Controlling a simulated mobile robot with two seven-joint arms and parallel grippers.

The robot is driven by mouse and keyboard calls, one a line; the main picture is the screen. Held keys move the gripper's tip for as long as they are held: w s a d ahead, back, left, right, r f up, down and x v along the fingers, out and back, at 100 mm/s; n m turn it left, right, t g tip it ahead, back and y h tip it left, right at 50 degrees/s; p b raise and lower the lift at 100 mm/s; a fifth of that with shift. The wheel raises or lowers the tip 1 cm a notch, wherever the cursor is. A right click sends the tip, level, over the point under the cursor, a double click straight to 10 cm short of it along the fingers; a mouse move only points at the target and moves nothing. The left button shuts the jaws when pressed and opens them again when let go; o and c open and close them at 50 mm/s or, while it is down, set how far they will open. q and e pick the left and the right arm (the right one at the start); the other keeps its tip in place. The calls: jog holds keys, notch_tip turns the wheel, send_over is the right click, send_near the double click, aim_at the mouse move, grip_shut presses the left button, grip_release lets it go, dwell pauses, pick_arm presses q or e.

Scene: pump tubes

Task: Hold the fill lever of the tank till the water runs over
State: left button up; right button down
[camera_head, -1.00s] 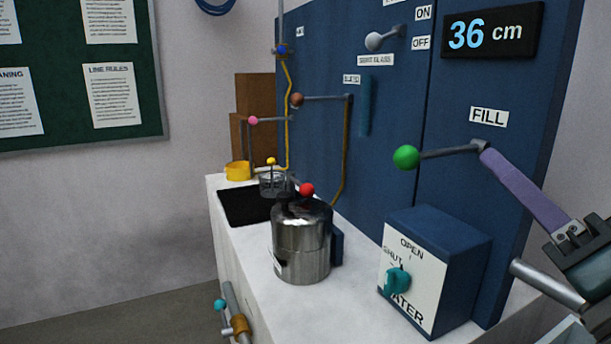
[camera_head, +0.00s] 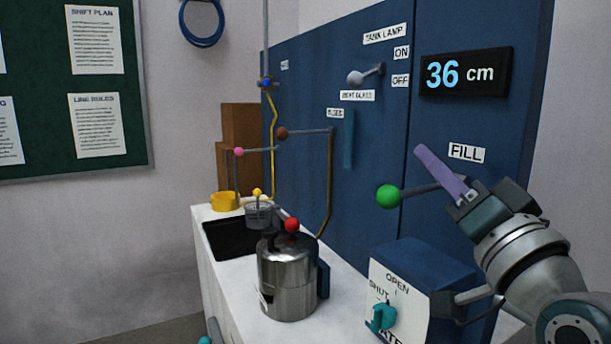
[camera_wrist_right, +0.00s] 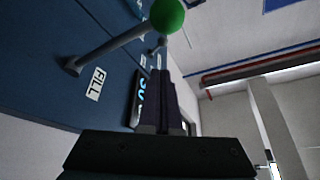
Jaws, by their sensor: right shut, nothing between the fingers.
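The fill lever has a green ball knob (camera_head: 388,196) on a grey rod, beside the FILL label (camera_head: 467,153) on the blue panel. The knob also shows at the top of the right wrist view (camera_wrist_right: 167,15), beyond my fingertips. My right gripper (camera_head: 422,152) has its purple fingers shut and empty. Its fingers pass in front of the lever rod in the head view, with the tips above and right of the knob; I cannot tell if they touch the rod. The display (camera_head: 465,72) reads 36 cm. No left gripper shows.
A blue box with a teal OPEN/SHUT water valve (camera_head: 383,317) stands below the lever. A steel pot with a red knob (camera_head: 292,225) stands on the white counter (camera_head: 232,275) by a black sink. A grey TANK LAMP lever (camera_head: 357,77) sticks out above.

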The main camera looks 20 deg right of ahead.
aim_at(412, 189)
jog(key=a+f, duration=0.1)
jog(key=w+a+f, duration=0.1)
jog(key=f, duration=0.1)
jog(key=shift+a, duration=0.1)
jog(key=shift+b, duration=0.35)
notch_tip(412, 189, down, 7)
jog(key=n+t+y+b, duration=0.1)
jog(key=n+y+b, duration=0.3)
jog(key=n+b, duration=0.3)
jog(key=shift+d+r+n+b, duration=0.2)
jog(key=shift+d+n+b, duration=0.15)
jog(key=shift+n, duration=0.25)
